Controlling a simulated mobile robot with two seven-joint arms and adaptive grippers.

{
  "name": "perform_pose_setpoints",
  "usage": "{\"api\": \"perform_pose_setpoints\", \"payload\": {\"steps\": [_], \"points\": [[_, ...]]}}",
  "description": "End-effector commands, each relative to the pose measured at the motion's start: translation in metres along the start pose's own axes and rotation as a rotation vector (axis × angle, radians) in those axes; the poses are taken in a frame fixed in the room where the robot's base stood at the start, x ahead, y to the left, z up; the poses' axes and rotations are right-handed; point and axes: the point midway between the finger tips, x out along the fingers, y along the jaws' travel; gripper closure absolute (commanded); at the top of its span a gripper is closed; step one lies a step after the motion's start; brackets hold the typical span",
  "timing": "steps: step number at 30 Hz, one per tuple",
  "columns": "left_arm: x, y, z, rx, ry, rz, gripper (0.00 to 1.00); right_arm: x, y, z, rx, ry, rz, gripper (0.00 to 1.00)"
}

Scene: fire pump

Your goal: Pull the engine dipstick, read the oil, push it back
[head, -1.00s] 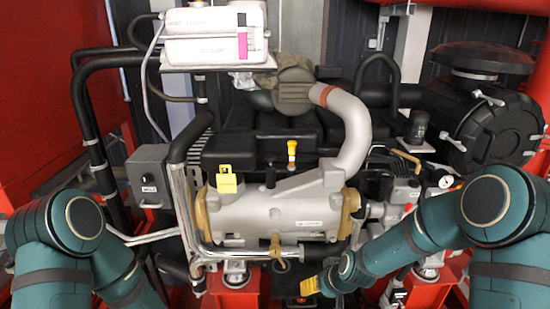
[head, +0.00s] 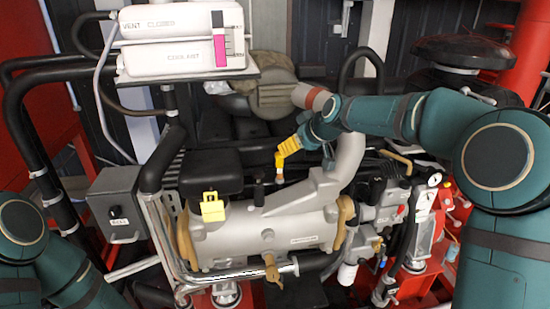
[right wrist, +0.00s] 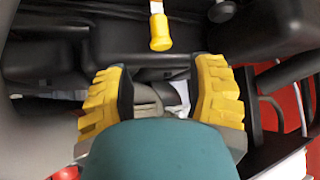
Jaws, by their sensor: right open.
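The dipstick shows a yellow knob handle (right wrist: 160,38) with a thin stem above it at the top of the right wrist view. In the head view, a small orange-and-white piece of the dipstick (head: 279,166) shows at the engine's top, just below my yellow fingers; the rest is largely hidden. My right gripper (head: 289,147) reaches in from the right above the engine. In the right wrist view its yellow fingers are spread, with nothing between them (right wrist: 163,70); the handle lies beyond the fingertips. My left gripper is out of view.
A silver pipe (head: 345,160) runs behind my right forearm. The white coolant tank (head: 180,40) is at upper left; a grey box (head: 115,205) is at left.

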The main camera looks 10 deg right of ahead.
Motion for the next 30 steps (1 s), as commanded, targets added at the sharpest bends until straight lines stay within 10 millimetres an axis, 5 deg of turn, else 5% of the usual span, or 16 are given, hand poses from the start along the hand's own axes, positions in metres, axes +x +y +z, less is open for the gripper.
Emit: {"api": "perform_pose_setpoints", "payload": {"steps": [15,30], "points": [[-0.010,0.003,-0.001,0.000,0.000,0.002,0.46,0.097,-0.001,0.001,0.001,-0.002,-0.001,0.44],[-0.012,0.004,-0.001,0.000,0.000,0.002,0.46,0.116,-0.001,0.000,0.001,0.000,0.000,0.44]]}}
